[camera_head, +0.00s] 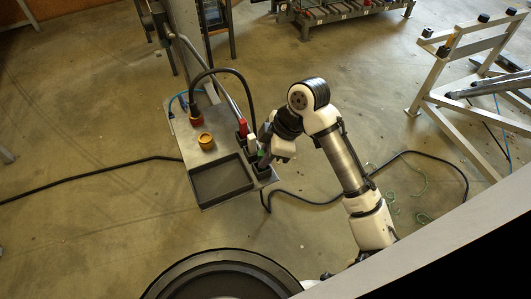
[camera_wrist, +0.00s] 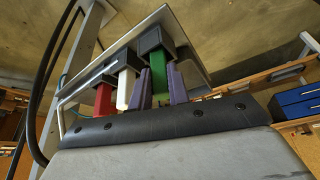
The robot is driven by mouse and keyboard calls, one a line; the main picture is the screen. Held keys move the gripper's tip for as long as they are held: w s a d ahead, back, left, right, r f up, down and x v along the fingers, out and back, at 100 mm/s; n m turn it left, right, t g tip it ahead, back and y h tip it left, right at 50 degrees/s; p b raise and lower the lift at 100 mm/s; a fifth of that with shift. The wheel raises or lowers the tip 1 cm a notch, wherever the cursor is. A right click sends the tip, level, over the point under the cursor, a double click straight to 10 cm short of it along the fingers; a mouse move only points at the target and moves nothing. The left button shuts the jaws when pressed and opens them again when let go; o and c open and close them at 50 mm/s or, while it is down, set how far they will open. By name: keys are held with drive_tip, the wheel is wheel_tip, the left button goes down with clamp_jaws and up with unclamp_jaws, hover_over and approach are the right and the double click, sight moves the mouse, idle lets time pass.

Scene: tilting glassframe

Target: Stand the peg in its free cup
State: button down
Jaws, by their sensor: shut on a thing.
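My gripper (camera_wrist: 161,88) is shut on a green peg (camera_wrist: 159,74), with one purple finger on each side of it. In the wrist view the far end of the green peg meets a black cup (camera_wrist: 151,40); how deep it sits inside I cannot tell. A red peg (camera_wrist: 104,98) and a white peg (camera_wrist: 125,88) stand in the two neighbouring black cups. In the head view my gripper (camera_head: 265,157) is at the right edge of the metal table, beside the red peg (camera_head: 243,127) and white peg (camera_head: 251,143). The green peg is mostly hidden there.
The metal table (camera_head: 185,147) carries a dark, empty-looking tray (camera_head: 222,181) in front and an orange-yellow round part (camera_head: 206,141). A black cable arches over its back from an orange connector (camera_head: 196,118). A metal frame (camera_head: 440,75) stands at right; cables lie on the floor.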

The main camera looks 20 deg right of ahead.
drive_tip(key=shift+f, duration=0.15)
drive_tip(key=c, duration=1.3)
unclamp_jaws()
drive_tip(key=shift+c, duration=0.2)
drive_tip(key=shift+r, duration=0.25)
drive_tip(key=b+v, duration=0.1)
drive_tip(key=v, duration=1.1)
drive_tip(key=shift+b, duration=0.3)
drive_tip(key=shift+w, duration=0.1)
